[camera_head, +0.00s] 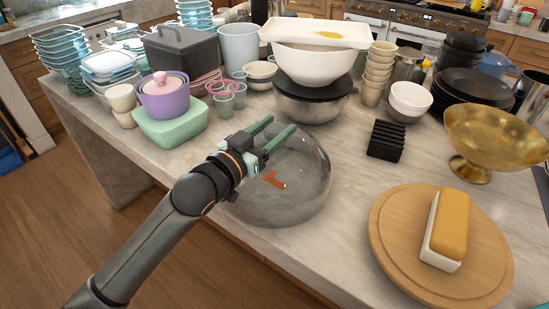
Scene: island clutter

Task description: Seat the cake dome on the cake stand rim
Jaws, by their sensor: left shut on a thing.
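The clear glass cake dome (305,185) is at the middle of the counter's front part. My left gripper (277,133) reaches over its upper left side, with its two green fingers pointing up and right. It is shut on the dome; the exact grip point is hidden. I cannot tell whether the dome's lower edge touches the counter. An orange-red patch (272,181) shows on or through the glass. The round wooden cake stand (393,242) is to the right, apart from the dome. A yellow-topped white block (447,225) sits on it. My right gripper is out of view.
A brass pedestal bowl (490,133) stands behind the wooden stand. A black slotted rack (386,141) and stacked bowls (313,98) are behind the dome. A purple pot (165,97) on a green box (170,124) is at left. Bare marble lies between dome and stand.

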